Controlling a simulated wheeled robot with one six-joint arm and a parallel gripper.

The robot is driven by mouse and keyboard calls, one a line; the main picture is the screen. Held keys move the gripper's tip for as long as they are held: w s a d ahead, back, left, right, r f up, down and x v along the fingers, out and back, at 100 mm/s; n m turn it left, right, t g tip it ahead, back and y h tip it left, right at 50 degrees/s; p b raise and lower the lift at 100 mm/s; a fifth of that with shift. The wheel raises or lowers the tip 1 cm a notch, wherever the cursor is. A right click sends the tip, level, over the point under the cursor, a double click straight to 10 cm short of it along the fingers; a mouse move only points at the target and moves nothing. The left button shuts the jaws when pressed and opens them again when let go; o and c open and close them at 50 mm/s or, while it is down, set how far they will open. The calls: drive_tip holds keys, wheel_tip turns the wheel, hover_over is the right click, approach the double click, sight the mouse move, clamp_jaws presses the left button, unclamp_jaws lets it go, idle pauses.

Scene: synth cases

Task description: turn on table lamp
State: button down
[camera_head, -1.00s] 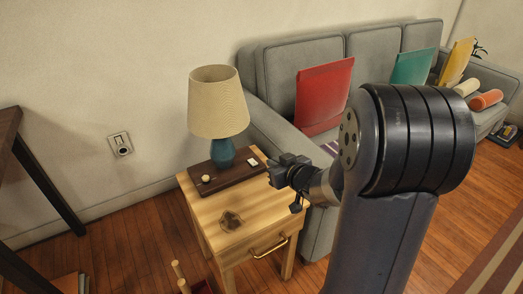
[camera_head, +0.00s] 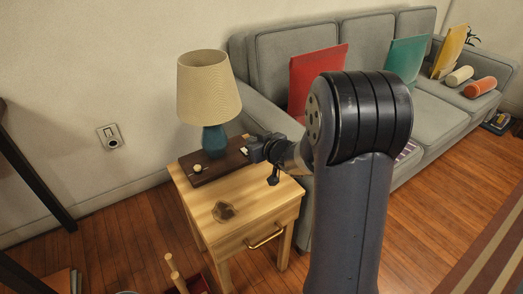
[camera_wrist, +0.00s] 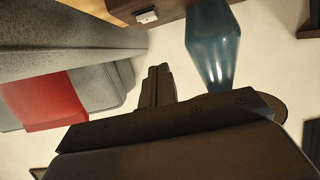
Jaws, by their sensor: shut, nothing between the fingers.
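The table lamp (camera_head: 208,88) has a beige shade and a teal base (camera_head: 214,141), and stands upright on a dark wooden board on the side table. No glow shows in the shade. The board (camera_head: 212,171) carries a round cream knob (camera_head: 197,169) at its left end and a white switch (camera_head: 244,150) at its right end. My gripper (camera_head: 252,150) is at the board's right end and partly covers the switch. In the wrist view, my shut, empty fingers (camera_wrist: 159,68) appear below the white switch (camera_wrist: 146,15), beside the teal base (camera_wrist: 212,45); contact cannot be told.
A grey sofa (camera_head: 438,115) with cushions stands to the right. A wall outlet (camera_head: 110,137) is at left. A wooden-handled item (camera_head: 172,268) stands on the floor in front.

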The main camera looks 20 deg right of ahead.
drive_tip(key=shift+f+b+x, duration=0.2)
drive_tip(key=shift+b+x, duration=0.1)
drive_tip(key=shift+x, duration=0.9)
wheel_tip(320, 180, down, 2)
drive_tip(key=shift+s+d+f+b, duration=0.1)
drive_tip(key=shift+s+b, duration=0.05)
drive_tip(key=shift+b, duration=0.65)
drive_tip(key=shift+s+f+b, duration=0.1)
drive_tip(key=shift+f+b, duration=0.35)
drive_tip(key=shift+f, duration=0.3)
drive_tip(key=shift+s+f, duration=0.1)
drive_tip(key=shift+f, duration=0.25)
drive_tip(key=shift+r, duration=0.1)
drive_tip(key=shift+r+p, duration=0.7)
drive_tip(key=shift+p, duration=0.25)
drive_tip(key=shift+r, duration=0.1)
